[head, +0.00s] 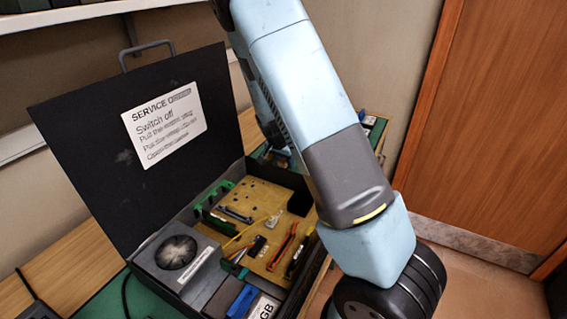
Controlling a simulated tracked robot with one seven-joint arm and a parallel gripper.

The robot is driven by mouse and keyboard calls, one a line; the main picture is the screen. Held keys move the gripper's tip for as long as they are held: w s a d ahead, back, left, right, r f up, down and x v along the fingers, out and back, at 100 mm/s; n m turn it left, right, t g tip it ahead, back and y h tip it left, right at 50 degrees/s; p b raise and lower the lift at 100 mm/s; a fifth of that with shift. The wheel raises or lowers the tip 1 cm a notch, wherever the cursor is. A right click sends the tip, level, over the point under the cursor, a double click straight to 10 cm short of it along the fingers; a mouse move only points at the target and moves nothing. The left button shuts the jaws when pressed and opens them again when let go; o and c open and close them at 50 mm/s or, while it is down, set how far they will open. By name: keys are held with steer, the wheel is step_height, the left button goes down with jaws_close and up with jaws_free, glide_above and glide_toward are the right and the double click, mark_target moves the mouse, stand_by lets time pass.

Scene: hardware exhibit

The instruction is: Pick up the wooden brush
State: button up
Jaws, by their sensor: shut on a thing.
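I cannot make out a wooden brush in the head view. My gripper is not in view. My arm crosses the right half of the picture and hides part of what lies behind it. An open black case (165,238) stands on the bench with its lid raised. Inside it, a tan board (262,197) carries small parts, including an orange-handled tool (282,246) and a thin yellow piece (246,232).
The raised lid (85,130) bears a white label (164,124). A grey fan unit (178,252) sits at the case's left. A wooden door (500,120) stands at the right, with brown floor (475,285) before it. A shelf (60,14) crosses the upper left.

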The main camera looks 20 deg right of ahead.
steer(key=shift+r, duration=0.55)
steer(key=v, duration=0.2)
steer(key=shift+d+r, duration=0.15)
steer(key=shift+r, duration=0.3)
steer(key=s+a+r, duration=0.1)
steer(key=s+r, duration=0.8)
steer(key=s, duration=0.4)
steer(key=shift+a, duration=0.35)
steer(key=shift+s+r, duration=0.1)
steer(key=shift+s, duration=0.1)
